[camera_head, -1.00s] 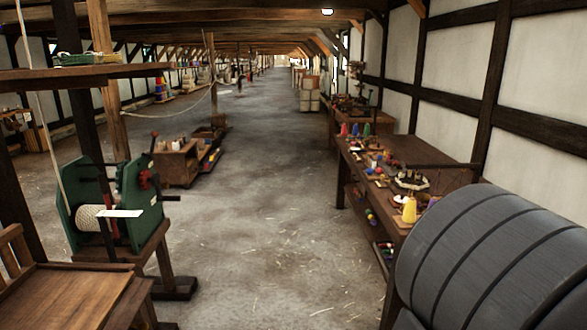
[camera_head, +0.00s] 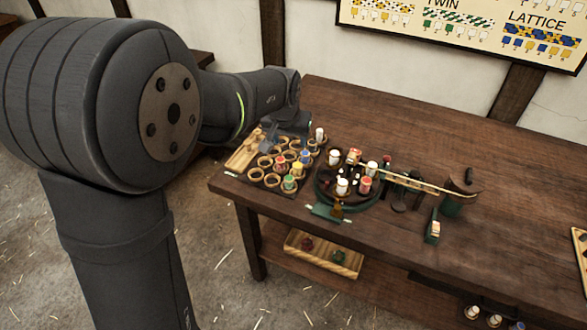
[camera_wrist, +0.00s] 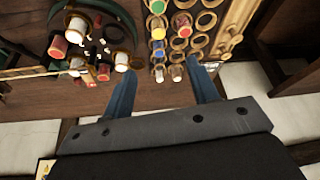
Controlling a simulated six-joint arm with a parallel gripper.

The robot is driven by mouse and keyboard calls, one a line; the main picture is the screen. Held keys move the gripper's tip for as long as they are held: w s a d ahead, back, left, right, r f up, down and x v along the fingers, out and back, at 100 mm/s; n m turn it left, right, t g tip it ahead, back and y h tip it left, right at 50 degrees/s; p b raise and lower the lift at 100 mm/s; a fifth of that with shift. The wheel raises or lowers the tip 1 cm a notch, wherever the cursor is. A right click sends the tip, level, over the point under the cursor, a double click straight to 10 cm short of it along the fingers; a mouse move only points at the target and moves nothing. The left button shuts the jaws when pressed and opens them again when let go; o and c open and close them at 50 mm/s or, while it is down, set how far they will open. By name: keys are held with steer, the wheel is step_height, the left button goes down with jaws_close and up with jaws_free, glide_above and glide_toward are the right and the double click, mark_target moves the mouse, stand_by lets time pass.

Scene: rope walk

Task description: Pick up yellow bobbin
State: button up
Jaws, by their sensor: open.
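The yellow bobbin (camera_head: 297,169) stands among other bobbins in a rack of wooden rings (camera_head: 256,174) on the workbench. In the wrist view the yellow bobbin (camera_wrist: 158,33) shows above the gap between my fingers, apart from them. My gripper (camera_head: 285,143) is over the back of the rack, partly hidden by the arm. In the wrist view my gripper (camera_wrist: 160,74) has two blue fingers spread wide with nothing held between them.
Green (camera_head: 289,183), red (camera_head: 280,161) and blue (camera_head: 305,157) bobbins crowd the yellow one. A round green stand (camera_head: 322,193) with several bobbins is to the right, a wooden tray (camera_head: 243,151) to the left.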

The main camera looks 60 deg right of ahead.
step_height(320, 180, down, 2)
steer(key=d+n, duration=0.1)
glide_toward(298, 166)
steer(key=shift+t, duration=0.3)
steer(key=x, duration=0.4)
steer(key=shift+a+f, duration=0.2)
steer(key=shift+f, duration=0.3)
steer(key=shift+s+d+x, duration=0.1)
steer(key=shift+x, duration=1.2)
steer(key=shift+s+d+x, duration=0.1)
steer(key=shift+d+x, duration=0.05)
steer(key=shift+x, duration=1.15)
steer(key=shift+r, duration=0.1)
steer(key=c, duration=1)
steer(key=shift+c, duration=0.2)
